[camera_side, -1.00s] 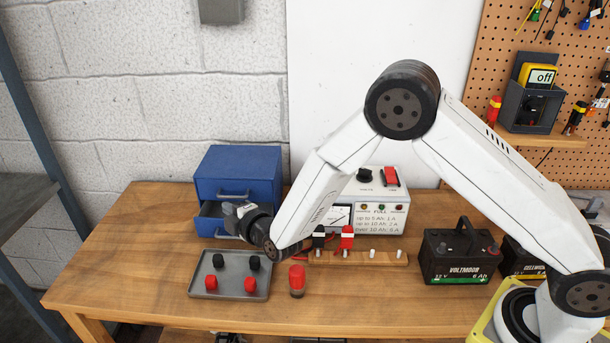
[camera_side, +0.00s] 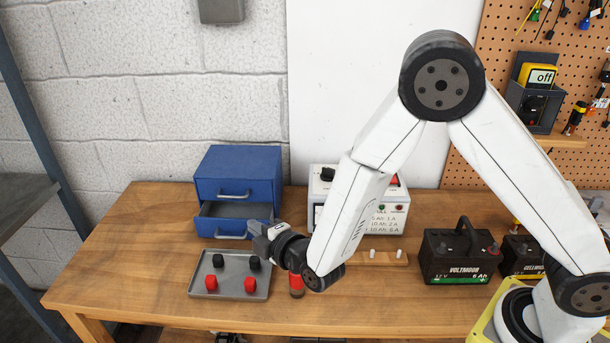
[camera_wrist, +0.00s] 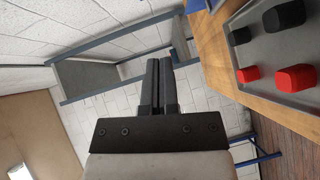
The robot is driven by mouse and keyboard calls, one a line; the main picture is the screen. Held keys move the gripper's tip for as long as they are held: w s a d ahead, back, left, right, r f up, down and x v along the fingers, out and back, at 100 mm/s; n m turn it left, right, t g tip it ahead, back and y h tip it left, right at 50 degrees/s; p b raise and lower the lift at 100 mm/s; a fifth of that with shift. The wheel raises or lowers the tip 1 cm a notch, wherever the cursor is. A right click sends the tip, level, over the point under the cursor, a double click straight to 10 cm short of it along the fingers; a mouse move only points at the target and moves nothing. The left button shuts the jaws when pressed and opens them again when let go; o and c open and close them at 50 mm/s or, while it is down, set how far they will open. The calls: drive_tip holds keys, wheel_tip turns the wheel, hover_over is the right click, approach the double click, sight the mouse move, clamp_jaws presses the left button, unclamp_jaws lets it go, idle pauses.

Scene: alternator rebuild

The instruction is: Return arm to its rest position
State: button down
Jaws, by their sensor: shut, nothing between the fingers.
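My gripper (camera_side: 258,238) is in the side view, near the blue drawer box's front right corner and above the back right of the tray. Its fingers point left and it holds nothing. In the wrist view my gripper (camera_wrist: 160,62) has its two dark fingers together. My arm is bent with its elbow raised high, and the forearm slopes down to the left. The forearm hides part of the charger (camera_side: 319,183) and of the wooden strip behind it.
A grey tray (camera_side: 238,294) holds red and black caps. The blue drawer box (camera_side: 236,170) has its lower drawer open. A red-topped part (camera_side: 296,285) stands under my wrist. Batteries (camera_side: 458,255) stand at the right. The table's left front (camera_side: 120,290) is clear.

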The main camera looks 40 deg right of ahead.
drive_tip(key=s+d+r+m+g, duration=0.1)
drive_tip(key=s+d+m+g, duration=1.2)
drive_tip(key=s+d+m, duration=0.3)
drive_tip(key=s+d, duration=0.1)
drive_tip(key=s, duration=0.2)
drive_tip(key=shift+d+m+g+h, duration=0.25)
drive_tip(key=shift+m+g+h, duration=0.05)
drive_tip(key=shift+m, duration=0.1)
drive_tip(key=shift+r, duration=0.1)
